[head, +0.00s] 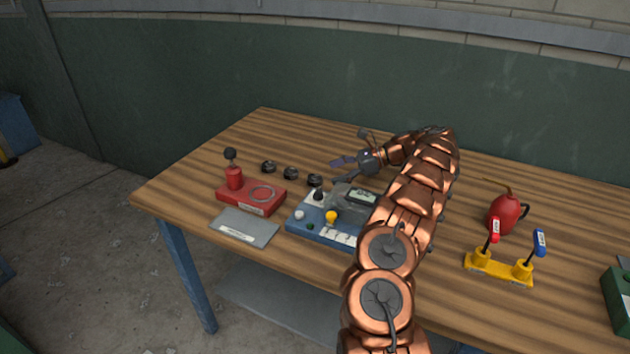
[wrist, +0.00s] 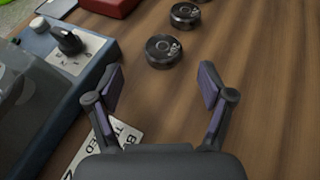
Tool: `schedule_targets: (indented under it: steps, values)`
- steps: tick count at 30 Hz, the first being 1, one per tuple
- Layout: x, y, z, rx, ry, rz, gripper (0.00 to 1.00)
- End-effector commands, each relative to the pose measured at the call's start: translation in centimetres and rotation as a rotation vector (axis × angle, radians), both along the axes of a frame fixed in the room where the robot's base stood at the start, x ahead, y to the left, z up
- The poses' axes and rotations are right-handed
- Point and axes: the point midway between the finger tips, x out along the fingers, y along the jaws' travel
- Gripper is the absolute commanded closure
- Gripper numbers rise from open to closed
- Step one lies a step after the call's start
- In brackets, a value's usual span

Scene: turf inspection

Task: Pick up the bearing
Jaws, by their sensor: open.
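Several small dark round bearings stand in a row on the wooden table, left of my gripper in the head view: one at the left (head: 268,167), one in the middle (head: 290,173) and one at the right (head: 315,180). In the wrist view the nearest bearing (wrist: 163,51) lies ahead of the fingertips, slightly left of the middle of the gap, and another bearing (wrist: 185,15) is farther off. My gripper (head: 345,170) is open and empty, its fingers pointing towards the row. In the wrist view the purple-padded fingers of my gripper (wrist: 161,85) are spread apart, and neither touches a bearing.
A blue control box (head: 322,236) with knobs stands in front of the row. A red base with a ring (head: 251,202) and a grey plate (head: 244,228) are at the left. A red oil can (head: 505,213) and a yellow stand (head: 499,268) are at the right. A label card (wrist: 118,135) lies near the left finger.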

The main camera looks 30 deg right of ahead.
Motion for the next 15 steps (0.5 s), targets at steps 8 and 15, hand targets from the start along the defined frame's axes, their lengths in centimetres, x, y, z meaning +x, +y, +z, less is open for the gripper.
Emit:
schedule_targets:
  steps: [8,15]
  values:
    - [1.1,1.4,-0.5,0.000,0.001,0.000,0.19]
    - [2.9,3.9,-1.5,0.002,0.002,0.001,0.19]
